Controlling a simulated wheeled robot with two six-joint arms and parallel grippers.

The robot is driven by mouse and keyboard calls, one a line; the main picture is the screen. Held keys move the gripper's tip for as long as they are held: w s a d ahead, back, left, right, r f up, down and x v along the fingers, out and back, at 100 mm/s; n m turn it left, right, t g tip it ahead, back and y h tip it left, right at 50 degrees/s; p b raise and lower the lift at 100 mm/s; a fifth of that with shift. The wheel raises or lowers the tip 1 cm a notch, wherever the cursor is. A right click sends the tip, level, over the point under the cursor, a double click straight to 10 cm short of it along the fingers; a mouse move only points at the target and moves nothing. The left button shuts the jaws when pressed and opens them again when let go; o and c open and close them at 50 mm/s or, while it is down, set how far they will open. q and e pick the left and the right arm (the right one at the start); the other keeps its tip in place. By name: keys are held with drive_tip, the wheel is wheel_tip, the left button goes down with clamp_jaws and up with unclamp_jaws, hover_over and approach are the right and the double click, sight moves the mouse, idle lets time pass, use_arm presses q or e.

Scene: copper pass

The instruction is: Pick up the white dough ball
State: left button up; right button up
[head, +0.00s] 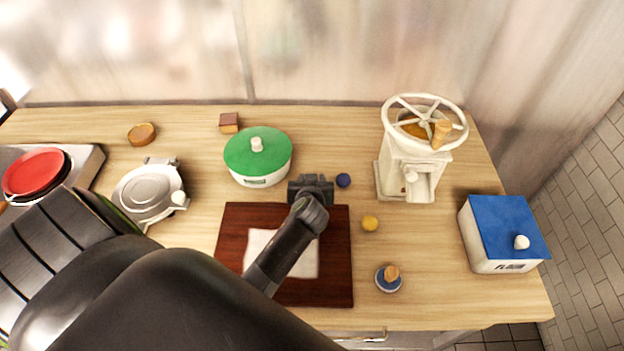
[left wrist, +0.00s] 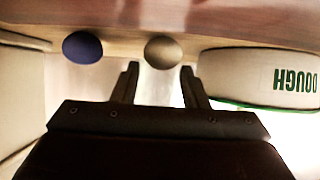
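A pale, greyish-white ball (left wrist: 162,52), which looks like the white dough ball, rests on the surface in the left wrist view. It lies just beyond and between the fingertips of my left gripper (left wrist: 160,70), which is open with nothing between its fingers. In the head view my left gripper (head: 311,185) is low over the back edge of the dark red board (head: 335,285), and it hides the pale ball. My right gripper is not in view.
A blue ball (head: 343,180) lies right of my gripper, and a yellow ball (head: 369,223) nearer the front. The green-lidded dough pot (head: 258,155) stands close on the left. A white hand-wheel mill (head: 408,165) and a blue-lidded flour box (head: 502,235) stand right.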

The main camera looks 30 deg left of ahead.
use_arm(q)
drive_tip(key=shift+w, duration=0.1)
drive_tip(key=shift+c, duration=1.1)
drive_tip(key=shift+a+f, duration=0.15)
drive_tip(key=shift+a, duration=0.05)
drive_tip(key=c, duration=0.3)
drive_tip(key=shift+c, duration=0.2)
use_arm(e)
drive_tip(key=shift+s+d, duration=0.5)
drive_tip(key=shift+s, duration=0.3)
